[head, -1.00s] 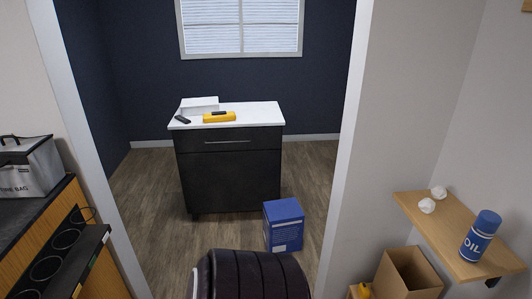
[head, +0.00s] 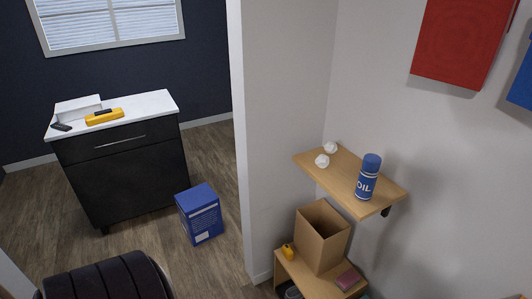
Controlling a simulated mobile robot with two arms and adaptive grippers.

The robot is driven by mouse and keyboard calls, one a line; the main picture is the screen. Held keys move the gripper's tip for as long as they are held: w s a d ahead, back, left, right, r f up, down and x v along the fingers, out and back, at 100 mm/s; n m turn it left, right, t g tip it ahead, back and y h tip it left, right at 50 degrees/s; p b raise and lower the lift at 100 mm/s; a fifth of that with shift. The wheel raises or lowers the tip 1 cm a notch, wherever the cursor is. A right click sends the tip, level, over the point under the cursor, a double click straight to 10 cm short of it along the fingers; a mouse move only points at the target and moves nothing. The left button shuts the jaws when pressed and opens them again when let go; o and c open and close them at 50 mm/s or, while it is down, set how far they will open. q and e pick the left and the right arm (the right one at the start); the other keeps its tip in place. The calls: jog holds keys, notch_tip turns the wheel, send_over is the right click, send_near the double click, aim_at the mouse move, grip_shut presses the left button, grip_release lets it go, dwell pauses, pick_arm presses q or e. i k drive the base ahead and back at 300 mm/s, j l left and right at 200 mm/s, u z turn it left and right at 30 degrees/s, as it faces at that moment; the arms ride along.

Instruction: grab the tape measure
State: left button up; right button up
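A small yellow thing (head: 288,251) sits on the low wooden shelf unit, just left of an open cardboard box. It may be the tape measure, but it is too small to tell. A longer yellow and black thing (head: 104,117) lies on the white top of the dark cabinet; I cannot tell exactly what it is. Neither of my grippers is in view.
The open cardboard box (head: 322,236) and a pink block (head: 348,278) are on the low shelf unit (head: 296,270). Above, a wall shelf (head: 340,184) holds an oil can (head: 367,177) and white crumpled balls. A blue box (head: 200,214) stands by the dark cabinet (head: 130,172). A dark ribbed thing (head: 108,279) fills the bottom left.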

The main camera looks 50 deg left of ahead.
aim_at(288, 253)
jog(key=u, duration=1.3)
jog(key=i+j, duration=0.1)
